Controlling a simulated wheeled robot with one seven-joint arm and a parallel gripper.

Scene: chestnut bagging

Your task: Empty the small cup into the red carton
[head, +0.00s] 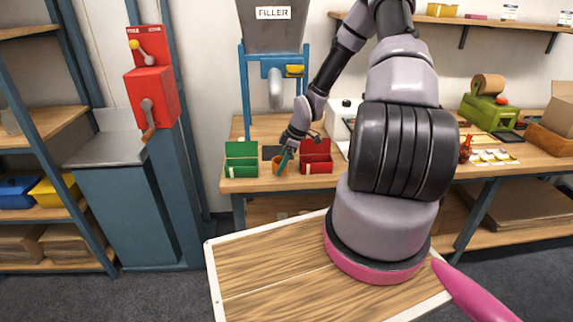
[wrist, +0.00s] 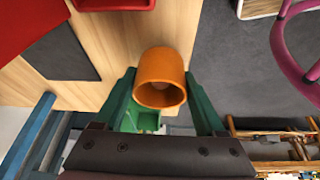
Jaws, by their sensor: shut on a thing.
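The small cup (wrist: 160,65) is orange, and its open mouth faces the wrist camera; a small brownish shape shows inside, too dim to identify surely. My gripper (wrist: 162,100) has its two green fingers shut on the cup, one on each side. In the head view the cup (head: 280,166) is over the back workbench, between the green and red cartons; I cannot tell whether it touches the bench. The red carton (head: 318,168) stands open just right of my gripper (head: 284,160). Red surfaces also show at the upper left of the wrist view.
A green carton (head: 241,170) stands open left of the cup. A dark flat panel (head: 271,152) is behind the cup. The filler (head: 274,30) hangs above the bench with its spout. A white machine (head: 340,118) stands right of the red carton.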

